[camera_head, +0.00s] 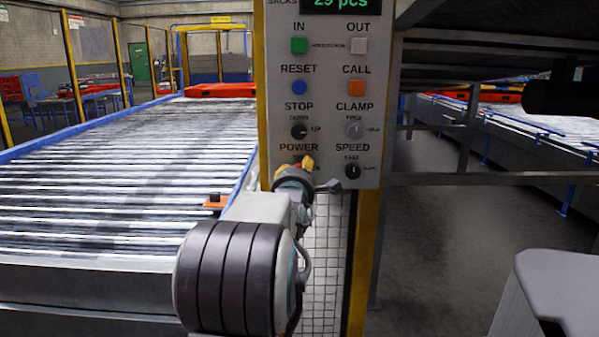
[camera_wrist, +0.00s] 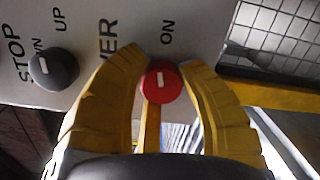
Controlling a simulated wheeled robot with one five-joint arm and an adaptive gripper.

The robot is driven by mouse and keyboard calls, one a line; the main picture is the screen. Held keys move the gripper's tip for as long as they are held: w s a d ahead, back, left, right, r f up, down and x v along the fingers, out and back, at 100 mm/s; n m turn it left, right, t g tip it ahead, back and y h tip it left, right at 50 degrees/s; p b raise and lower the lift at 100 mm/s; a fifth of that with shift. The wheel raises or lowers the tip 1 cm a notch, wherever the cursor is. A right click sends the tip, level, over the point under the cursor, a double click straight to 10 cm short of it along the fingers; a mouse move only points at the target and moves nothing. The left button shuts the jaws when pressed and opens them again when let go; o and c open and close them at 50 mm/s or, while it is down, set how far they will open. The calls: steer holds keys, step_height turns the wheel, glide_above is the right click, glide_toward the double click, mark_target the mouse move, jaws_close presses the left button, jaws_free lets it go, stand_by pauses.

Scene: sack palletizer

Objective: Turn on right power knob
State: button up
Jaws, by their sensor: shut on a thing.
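The red power knob (camera_wrist: 161,84) sits on the grey control panel (camera_head: 370,100) below the POWER label. In the wrist view its white mark runs up the picture, toward the printed ON. My gripper (camera_wrist: 163,68) is shut on this knob, with one yellow finger at each side. In the head view the yellow fingertips (camera_head: 305,164) are at the lower left of the panel, and my gripper and arm hide the knob.
A dark stop knob (camera_wrist: 54,69) is left of my fingers in the wrist view. A dark speed knob (camera_head: 352,171) is just right of my gripper. A roller conveyor (camera_head: 110,170) runs along the left, and open floor (camera_head: 440,250) lies at the right.

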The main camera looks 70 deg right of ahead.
steer(key=shift+s, duration=0.1)
steer(key=c, duration=0.3)
steer(key=shift+m+b, duration=0.7)
steer(key=shift+m, duration=0.9)
steer(key=o, duration=1.2)
steer(key=shift+s+d, duration=0.1)
steer(key=v, duration=1.2)
steer(key=shift+r, duration=0.15)
